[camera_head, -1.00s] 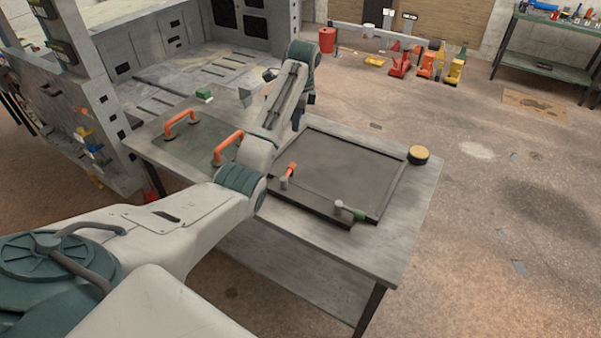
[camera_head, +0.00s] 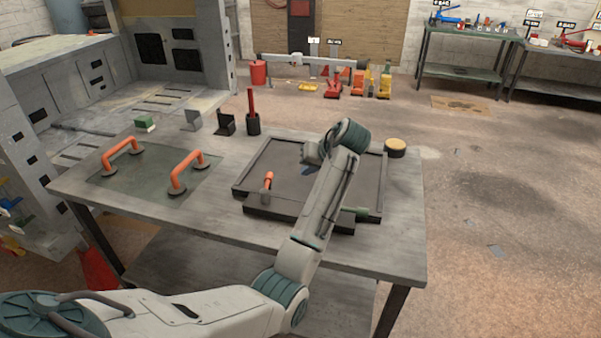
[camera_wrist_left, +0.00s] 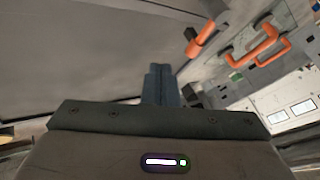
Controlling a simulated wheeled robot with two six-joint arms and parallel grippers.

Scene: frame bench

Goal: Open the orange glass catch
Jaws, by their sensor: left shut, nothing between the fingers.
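The orange glass catch (camera_head: 267,181) sits at the left part of the near edge of the dark frame (camera_head: 238,188) on the bench. It also shows in the left wrist view (camera_wrist_left: 200,40), up and right of the fingers. My left gripper (camera_head: 307,170) is over the frame's panel, to the right of the orange catch and apart from it. Its fingers (camera_wrist_left: 160,84) are together and empty. A green catch (camera_head: 362,213) at the frame's near right is partly hidden by my left arm. My right gripper is not in view.
A glass sheet (camera_head: 145,190) with two orange-handled lifters (camera_head: 187,172) lies on the bench's left. A black holder with a red stick (camera_head: 252,122) and a small green block (camera_head: 144,121) stand behind. A yellow-topped round pot (camera_head: 396,146) sits at the back right corner.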

